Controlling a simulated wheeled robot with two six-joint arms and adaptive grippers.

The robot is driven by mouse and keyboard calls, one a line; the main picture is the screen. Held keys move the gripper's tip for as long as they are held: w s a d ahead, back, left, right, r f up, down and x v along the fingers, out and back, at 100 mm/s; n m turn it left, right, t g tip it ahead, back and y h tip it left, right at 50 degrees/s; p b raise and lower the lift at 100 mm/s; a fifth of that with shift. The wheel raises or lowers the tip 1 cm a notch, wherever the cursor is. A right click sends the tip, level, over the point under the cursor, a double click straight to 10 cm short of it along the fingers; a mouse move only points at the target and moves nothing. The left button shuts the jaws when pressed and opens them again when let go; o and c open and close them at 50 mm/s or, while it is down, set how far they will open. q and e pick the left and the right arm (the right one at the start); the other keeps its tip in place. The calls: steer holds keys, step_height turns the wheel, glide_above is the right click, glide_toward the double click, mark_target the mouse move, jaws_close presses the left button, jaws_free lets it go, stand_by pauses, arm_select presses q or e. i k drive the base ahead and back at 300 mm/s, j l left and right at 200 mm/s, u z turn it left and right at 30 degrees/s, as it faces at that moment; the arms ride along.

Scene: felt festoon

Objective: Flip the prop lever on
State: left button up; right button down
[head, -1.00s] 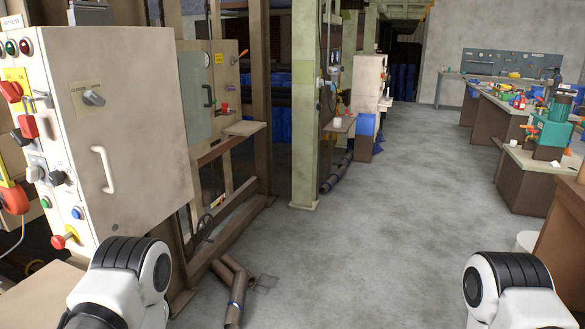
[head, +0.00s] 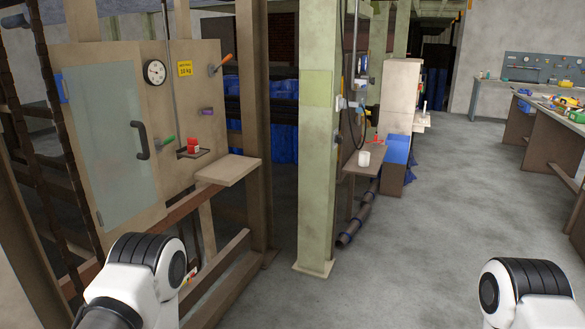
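A beige panel (head: 150,85) with a glass-fronted door (head: 100,130) stands at the left. An orange-handled lever (head: 221,63) sticks out at its upper right, angled upward. A green-handled lever (head: 166,141) sits lower, beside the dark door handle (head: 141,139). A small purple handle (head: 206,111) is to the right. I cannot read which of these is the prop lever. Parts of my two arms show at the bottom left and bottom right, but neither gripper is in view.
A round gauge (head: 154,72) and yellow sign (head: 185,68) are on the panel. A small shelf (head: 228,170) juts out below it. A green post (head: 317,150) stands to the right. Grey floor (head: 430,230) is clear along the aisle. Benches (head: 545,150) line the far right.

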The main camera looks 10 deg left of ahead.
mark_target(168, 140)
steer(key=i+u, duration=0.4)
steer(key=i+l+u, duration=0.25)
steer(key=i+u, duration=0.2)
steer(key=i+l+u, duration=0.6)
steer(key=l+u, duration=0.2)
steer(key=i+l+u, duration=0.25)
steer(key=l+u, duration=0.15)
steer(key=i+l+u, duration=0.15)
steer(key=l+u, duration=0.3)
steer(key=l, duration=0.15)
steer(key=l+u, duration=0.4)
steer(key=l, duration=0.2)
